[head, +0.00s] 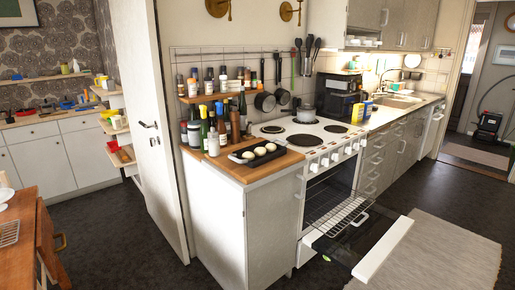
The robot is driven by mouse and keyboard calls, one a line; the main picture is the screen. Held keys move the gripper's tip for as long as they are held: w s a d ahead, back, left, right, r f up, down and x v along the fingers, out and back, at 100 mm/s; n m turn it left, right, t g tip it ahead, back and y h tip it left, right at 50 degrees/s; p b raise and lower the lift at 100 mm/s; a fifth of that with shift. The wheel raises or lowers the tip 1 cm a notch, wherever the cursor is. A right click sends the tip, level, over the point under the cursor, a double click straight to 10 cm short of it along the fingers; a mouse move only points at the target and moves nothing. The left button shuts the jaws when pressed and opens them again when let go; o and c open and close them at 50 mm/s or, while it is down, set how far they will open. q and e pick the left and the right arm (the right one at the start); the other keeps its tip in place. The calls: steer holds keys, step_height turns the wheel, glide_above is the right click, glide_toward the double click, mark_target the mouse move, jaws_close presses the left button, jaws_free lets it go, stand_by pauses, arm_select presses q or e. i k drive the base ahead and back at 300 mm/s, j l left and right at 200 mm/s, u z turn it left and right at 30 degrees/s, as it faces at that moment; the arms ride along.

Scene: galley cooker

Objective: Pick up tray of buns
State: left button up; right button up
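A dark tray (262,159) lies on the wooden counter top to the left of the cooker. Neither of my grippers shows in the head view.
Bottles (213,140) crowd the counter behind the tray. The white cooker (318,139) has a pot (306,114) at the back of its top. Its oven door (383,248) hangs open with a wire rack (336,211) pulled out. Dark floor (130,245) is clear at the left.

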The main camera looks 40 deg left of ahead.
mark_target(256, 154)
steer(key=i+j, duration=0.8)
steer(key=i, duration=0.2)
